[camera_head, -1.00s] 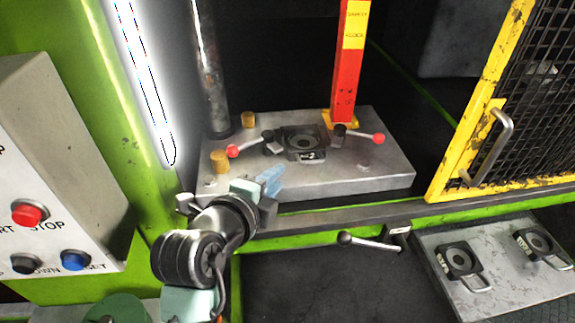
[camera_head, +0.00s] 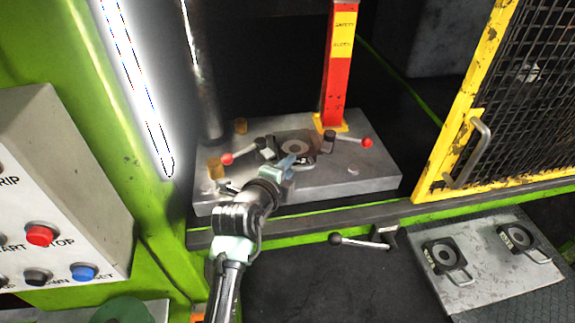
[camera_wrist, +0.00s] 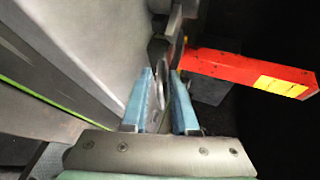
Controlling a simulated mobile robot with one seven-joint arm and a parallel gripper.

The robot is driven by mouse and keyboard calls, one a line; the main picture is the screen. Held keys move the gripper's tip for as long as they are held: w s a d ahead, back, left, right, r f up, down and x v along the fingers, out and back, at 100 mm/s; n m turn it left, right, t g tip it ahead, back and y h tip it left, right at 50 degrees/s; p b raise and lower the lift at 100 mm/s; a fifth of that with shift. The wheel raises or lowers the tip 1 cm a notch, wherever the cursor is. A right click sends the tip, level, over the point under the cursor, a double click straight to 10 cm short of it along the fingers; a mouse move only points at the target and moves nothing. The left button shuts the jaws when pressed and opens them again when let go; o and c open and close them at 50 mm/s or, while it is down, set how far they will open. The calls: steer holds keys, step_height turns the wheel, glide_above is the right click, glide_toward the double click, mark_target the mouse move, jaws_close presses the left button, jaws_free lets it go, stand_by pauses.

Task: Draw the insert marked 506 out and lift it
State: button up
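A dark square insert with a round ring (camera_head: 297,147) sits on the grey press bed, between two red-knobbed clamp levers. My arm covers its front side and label, so I cannot read a number on it. My gripper (camera_head: 290,162) is at the insert's front edge, coming from the front left. In the wrist view my gripper (camera_wrist: 161,100) has two blue fingers standing apart. A grey part with a rounded dark edge shows between and beyond the fingertips. I cannot tell whether the fingers touch it.
The left clamp lever (camera_head: 240,154) and right clamp lever (camera_head: 350,138) flank the insert. A red post (camera_head: 339,70) stands behind. A yellow mesh guard (camera_head: 490,90) is on the right. Two more handled inserts (camera_head: 446,257) (camera_head: 523,240) lie on a lower plate (camera_head: 490,285); their labels are too small to read.

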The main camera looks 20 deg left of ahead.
jaws_close()
stand_by(1.4)
